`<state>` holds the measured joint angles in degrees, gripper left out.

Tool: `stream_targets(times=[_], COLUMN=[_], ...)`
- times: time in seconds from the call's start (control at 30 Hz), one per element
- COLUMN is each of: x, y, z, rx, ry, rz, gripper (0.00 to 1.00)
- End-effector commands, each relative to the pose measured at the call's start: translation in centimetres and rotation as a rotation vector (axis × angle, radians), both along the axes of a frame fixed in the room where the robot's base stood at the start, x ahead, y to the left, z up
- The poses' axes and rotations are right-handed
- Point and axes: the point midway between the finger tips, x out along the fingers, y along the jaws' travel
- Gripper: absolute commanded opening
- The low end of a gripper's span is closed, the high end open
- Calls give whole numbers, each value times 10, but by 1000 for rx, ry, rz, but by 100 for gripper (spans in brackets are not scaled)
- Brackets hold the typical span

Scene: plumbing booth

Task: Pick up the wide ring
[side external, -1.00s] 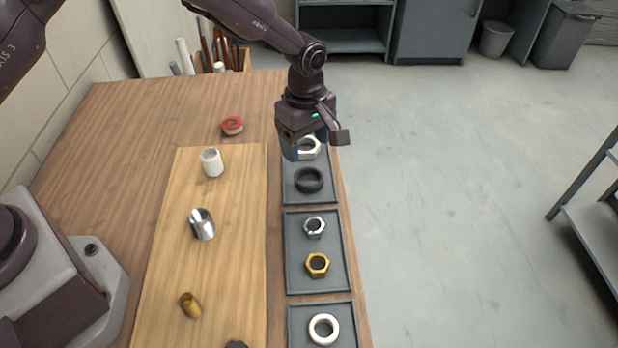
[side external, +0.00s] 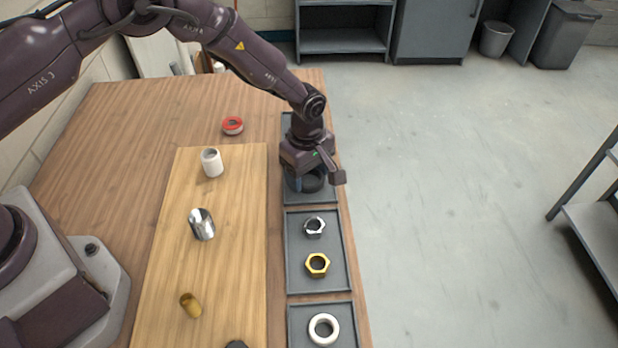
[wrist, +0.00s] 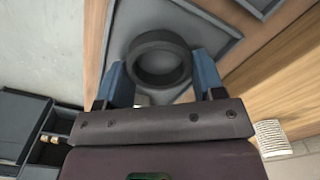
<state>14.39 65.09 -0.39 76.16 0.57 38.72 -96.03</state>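The wide ring is probably the thick black ring (side external: 312,183) in the far grey tray (side external: 327,197); no other ring is as dark and broad. In the side view my gripper (side external: 300,186) is low over that tray and partly covers the ring. In the wrist view the black ring (wrist: 159,62) lies between the two blue fingers of my gripper (wrist: 160,62), one on each side. The fingers are spread, with nothing seen gripped. Whether either finger touches the ring is hard to tell.
The middle tray holds a steel nut (side external: 315,227) and a brass nut (side external: 317,265). The near tray holds a white ring (side external: 323,329). A white nut in the far tray is hidden in the side view.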

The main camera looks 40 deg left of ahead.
Motion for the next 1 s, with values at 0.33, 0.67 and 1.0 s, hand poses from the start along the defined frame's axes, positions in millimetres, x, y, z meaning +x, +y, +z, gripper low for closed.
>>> stream_targets(times=[0.33, 0.67, 1.0], x=[0, 1, -56], y=[0, -1, 14], z=[0, 28, 97], rx=[0, -1, 0], ry=[0, -4, -1], rz=[0, -1, -2], gripper=[39, 38, 38])
